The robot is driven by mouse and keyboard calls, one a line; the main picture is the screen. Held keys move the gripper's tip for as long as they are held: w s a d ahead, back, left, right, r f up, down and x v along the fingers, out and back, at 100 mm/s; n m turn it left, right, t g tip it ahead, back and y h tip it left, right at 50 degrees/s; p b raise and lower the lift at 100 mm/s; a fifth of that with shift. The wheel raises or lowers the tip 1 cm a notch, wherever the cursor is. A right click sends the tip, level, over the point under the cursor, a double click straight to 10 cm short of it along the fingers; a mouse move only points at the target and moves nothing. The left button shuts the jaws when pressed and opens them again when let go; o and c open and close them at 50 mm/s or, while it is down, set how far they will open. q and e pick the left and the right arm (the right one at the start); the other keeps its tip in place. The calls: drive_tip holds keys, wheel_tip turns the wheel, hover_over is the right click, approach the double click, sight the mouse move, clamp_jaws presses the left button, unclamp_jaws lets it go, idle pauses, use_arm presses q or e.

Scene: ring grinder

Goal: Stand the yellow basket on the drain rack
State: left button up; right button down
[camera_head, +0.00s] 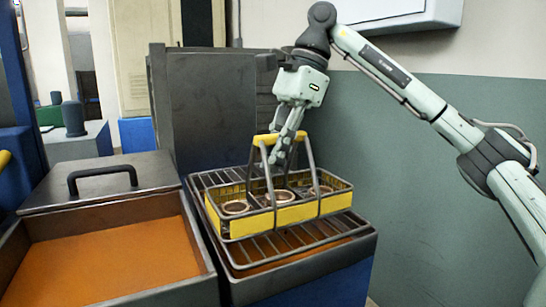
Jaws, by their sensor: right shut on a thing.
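The yellow basket (264,222) is upright, with wire sides, yellow panels and several metal rings inside. It is over the drain rack (266,249), a dark wire grid at the right. I cannot tell for sure whether its underside touches the bars. My right gripper (281,153) points down from above and is shut on the basket's yellow-topped handle (265,140). The basket hides the middle of the rack. My left gripper is not in view.
An open tank of orange liquid (110,262) stands left of the rack, its lid with a dark handle (101,178) behind. A dark upright panel (205,110) rises behind the rack. A green and white wall is close on the right.

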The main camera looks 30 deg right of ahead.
drive_tip(key=shift+r, duration=0.1)
drive_tip(key=c, duration=1.5)
unclamp_jaws()
drive_tip(key=shift+o, duration=0.2)
drive_tip(key=v, duration=1.2)
drive_tip(key=shift+s+a, duration=0.1)
